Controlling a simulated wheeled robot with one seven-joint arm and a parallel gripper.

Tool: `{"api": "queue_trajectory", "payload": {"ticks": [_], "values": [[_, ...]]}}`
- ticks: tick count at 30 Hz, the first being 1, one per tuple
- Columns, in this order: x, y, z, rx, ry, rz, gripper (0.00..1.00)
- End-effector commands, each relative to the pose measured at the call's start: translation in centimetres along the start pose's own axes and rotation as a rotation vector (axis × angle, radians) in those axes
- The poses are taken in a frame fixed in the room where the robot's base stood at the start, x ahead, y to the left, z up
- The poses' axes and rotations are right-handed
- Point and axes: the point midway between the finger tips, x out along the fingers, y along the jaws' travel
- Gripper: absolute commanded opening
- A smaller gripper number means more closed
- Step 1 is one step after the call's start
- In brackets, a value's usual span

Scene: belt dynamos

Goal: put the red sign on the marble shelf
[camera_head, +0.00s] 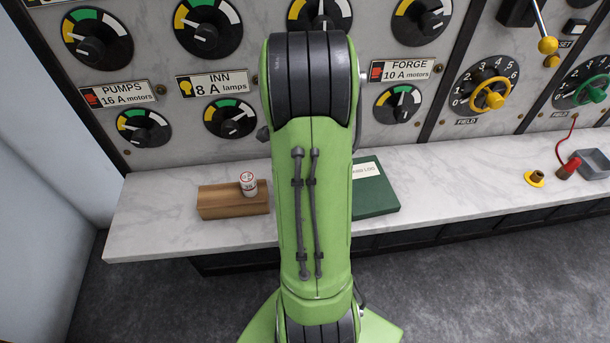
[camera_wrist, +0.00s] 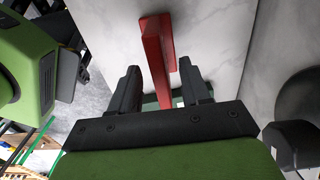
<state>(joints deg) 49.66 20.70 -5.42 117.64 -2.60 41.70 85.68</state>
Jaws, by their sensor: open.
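The red sign (camera_wrist: 155,58) shows in the wrist view as a red bar with a wider plate at its upper end, against a pale marble surface. My gripper (camera_wrist: 160,80) is open, with one dark finger to each side of the red bar in the picture. I cannot tell whether either finger touches it. The lower end of the bar is partly hidden by the gripper. In the head view my arm hides the gripper, and the sign does not show. The marble shelf (camera_head: 145,233) runs along the foot of the panel.
On the shelf are a wooden block (camera_head: 225,203), a small white-and-red cylinder (camera_head: 248,183), a green book (camera_head: 373,195), a yellow fitting (camera_head: 534,179), a red plug (camera_head: 568,170) and a grey tray (camera_head: 592,165). Dials and levers cover the marble panel. Bare shelf shows at left and right of the book.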

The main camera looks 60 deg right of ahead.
Motion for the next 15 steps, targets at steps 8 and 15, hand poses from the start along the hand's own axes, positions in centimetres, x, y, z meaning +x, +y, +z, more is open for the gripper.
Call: {"api": "queue_trajectory", "payload": {"ticks": [8, 15], "values": [[-7.6, -0.1, 0.0, 0.001, 0.0, -0.005, 0.47], [-9.3, 0.0, 0.0, 0.0, 0.0, -0.001, 0.47]]}}
